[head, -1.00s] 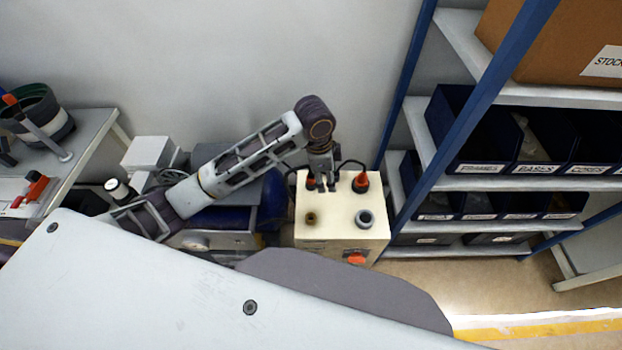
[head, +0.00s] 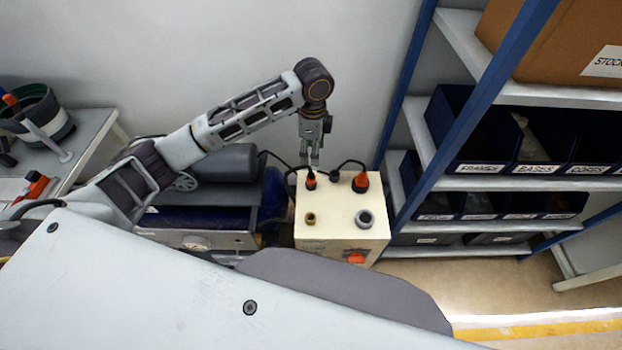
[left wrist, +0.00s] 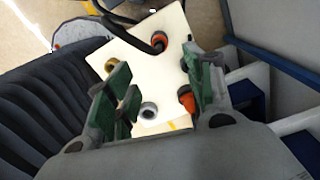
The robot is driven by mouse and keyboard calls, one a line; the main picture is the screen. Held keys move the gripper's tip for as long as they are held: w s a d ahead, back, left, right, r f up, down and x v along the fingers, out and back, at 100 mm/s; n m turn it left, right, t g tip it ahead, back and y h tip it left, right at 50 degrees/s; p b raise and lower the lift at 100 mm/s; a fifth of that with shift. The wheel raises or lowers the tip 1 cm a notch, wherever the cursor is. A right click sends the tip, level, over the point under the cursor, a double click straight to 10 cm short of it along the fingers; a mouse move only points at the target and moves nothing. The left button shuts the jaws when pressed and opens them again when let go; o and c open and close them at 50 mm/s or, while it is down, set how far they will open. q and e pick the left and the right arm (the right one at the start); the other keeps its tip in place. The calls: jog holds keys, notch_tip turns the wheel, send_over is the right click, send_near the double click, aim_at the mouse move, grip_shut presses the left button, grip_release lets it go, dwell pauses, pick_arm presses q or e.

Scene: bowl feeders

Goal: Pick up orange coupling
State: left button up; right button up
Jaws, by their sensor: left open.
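The left coupling (head: 310,181) also shows in the left wrist view (left wrist: 158,41). The right coupling (head: 360,182) also shows there (left wrist: 187,97), close beside one finger. My left gripper (head: 314,162) points down just above and behind the left coupling, apart from it as far as I can tell. In the left wrist view its green-padded fingers (left wrist: 161,72) are spread with nothing held between them. My right gripper is not in view.
The cream box (head: 337,232) also carries a brass ring (head: 310,218) and a grey ring (head: 364,218), with an orange knob (head: 356,258) on its front. Shelving with blue bins (head: 470,150) stands close on the right. A dark blue tank (head: 272,195) lies left of the box.

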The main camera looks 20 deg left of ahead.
aim_at(311, 174)
pick_arm(q)
jog(key=shift+f, duration=4.3)
jog(key=shift+a+f+p, duration=0.15)
jog(key=shift+f+p, duration=0.4)
jog(key=shift+f, duration=2.05)
grip_shut()
